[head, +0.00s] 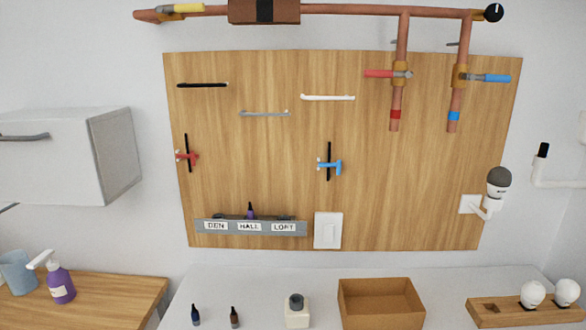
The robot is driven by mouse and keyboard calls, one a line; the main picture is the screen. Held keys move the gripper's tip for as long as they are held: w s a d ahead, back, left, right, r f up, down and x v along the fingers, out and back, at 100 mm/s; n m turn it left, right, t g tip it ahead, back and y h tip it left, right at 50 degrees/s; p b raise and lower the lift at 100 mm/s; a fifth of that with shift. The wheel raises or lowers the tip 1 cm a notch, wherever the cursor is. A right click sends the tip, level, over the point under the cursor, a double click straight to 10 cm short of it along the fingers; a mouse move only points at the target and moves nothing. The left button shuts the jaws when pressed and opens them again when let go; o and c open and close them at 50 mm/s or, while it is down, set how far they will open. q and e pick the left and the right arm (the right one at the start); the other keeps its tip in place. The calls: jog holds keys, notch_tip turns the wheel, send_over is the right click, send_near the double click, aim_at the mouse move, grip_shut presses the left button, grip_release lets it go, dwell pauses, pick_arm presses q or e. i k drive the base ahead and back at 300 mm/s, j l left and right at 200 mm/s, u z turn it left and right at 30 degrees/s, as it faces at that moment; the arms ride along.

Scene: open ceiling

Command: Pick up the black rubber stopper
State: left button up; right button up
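I cannot tell for sure which thing is the black rubber stopper. A small black cylinder (543,150) sits upright on the end of a white pipe (552,182) at the right wall. A dark grey round piece (296,301) sits on top of a small white block or bottle (297,318) on the white counter. A black round piece (494,12) with a white mark is on the right end of the top copper pipe. Neither of my grippers is in view.
A wooden wall board (260,150) carries handles, valves and a labelled grey rack (250,228). An open brown box (380,305), two small dark bottles (196,315) and a wooden tray (500,312) with white bulbs stand on the counter (262,290). A white cabinet (60,160) juts out left.

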aim_at(543, 151)
jog(key=z, duration=1.05)
